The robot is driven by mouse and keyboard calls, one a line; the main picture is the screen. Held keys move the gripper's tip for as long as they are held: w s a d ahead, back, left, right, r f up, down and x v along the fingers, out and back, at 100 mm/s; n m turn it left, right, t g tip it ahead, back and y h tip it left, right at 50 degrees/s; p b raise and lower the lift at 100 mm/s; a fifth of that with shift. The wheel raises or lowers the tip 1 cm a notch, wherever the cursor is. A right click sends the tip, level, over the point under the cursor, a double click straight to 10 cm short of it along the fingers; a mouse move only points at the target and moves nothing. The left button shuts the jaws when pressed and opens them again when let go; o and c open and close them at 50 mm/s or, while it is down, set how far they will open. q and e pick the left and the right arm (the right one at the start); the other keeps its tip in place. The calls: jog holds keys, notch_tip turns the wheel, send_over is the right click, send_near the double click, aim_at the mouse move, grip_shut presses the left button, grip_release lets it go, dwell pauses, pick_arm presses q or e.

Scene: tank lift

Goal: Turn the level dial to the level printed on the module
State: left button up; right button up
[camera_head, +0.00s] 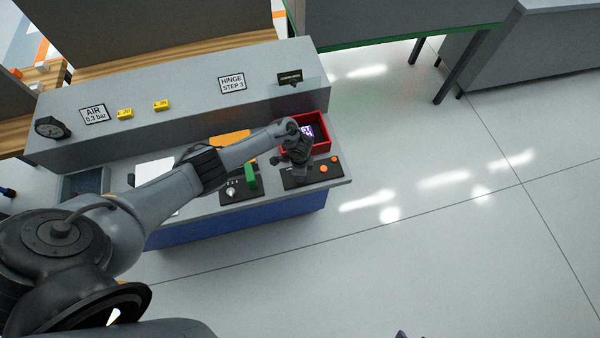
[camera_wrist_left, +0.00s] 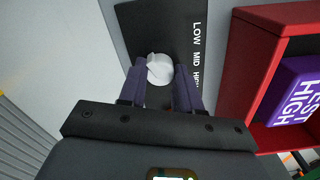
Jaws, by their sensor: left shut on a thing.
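The level dial (camera_wrist_left: 160,68) is a white round knob on a black plate printed LOW, MID and, partly covered, HIGH. My left gripper (camera_wrist_left: 160,88) is shut on the knob, one dark finger on each side. Which label the dial points at I cannot tell. In the head view my left gripper (camera_head: 297,165) hangs over the black panel (camera_head: 300,181) and hides the dial. The purple module (camera_wrist_left: 298,92) lies in the red tray (camera_wrist_left: 240,75) beside the dial plate; its white print shows HIGH below a cut-off word. My right gripper is not in view.
Orange buttons (camera_head: 323,168) sit on the panel right of my gripper. A green lever (camera_head: 250,176) and a white knob (camera_head: 230,191) are on another panel to the left. The red tray wall stands close beside my gripper. The floor at right is clear.

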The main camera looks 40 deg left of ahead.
pick_arm(q)
jog(key=shift+m+b, duration=0.3)
jog(key=shift+m, duration=1.2)
jog(key=o, duration=1)
jog(key=shift+o, duration=0.2)
notch_tip(320, 180, up, 11)
jog(key=p, duration=0.3)
